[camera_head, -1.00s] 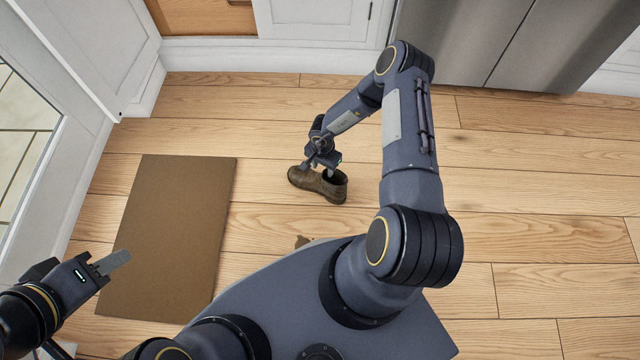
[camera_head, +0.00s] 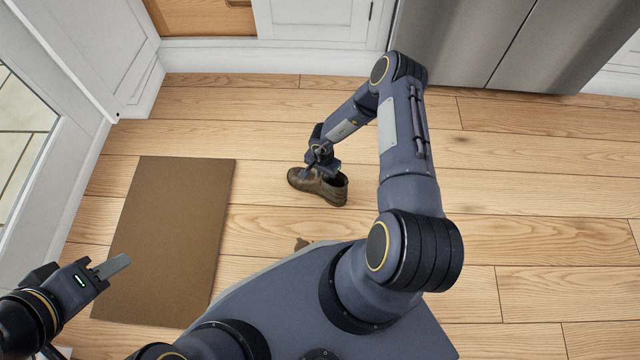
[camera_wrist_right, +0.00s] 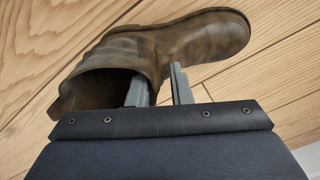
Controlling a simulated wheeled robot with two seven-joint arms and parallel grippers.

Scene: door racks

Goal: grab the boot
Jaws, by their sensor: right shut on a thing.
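The brown boot (camera_head: 318,188) is on the wood floor in the middle of the head view, its toe towards the left. It fills the upper part of the right wrist view (camera_wrist_right: 200,38), its opening at the left. My right gripper (camera_head: 322,170) is over the boot's upper. In the right wrist view, my right gripper (camera_wrist_right: 159,88) is shut on the boot's wall, one finger in the opening and the other outside. My left gripper (camera_head: 118,265) is away at the lower left over the mat, seen side-on; its finger gap cannot be made out.
A brown mat (camera_head: 175,230) lies on the floor at left. A small brown thing (camera_head: 302,243) is partly hidden behind my base. White cabinets (camera_head: 315,20) and a steel appliance (camera_head: 490,45) stand at the back. The floor at right is clear.

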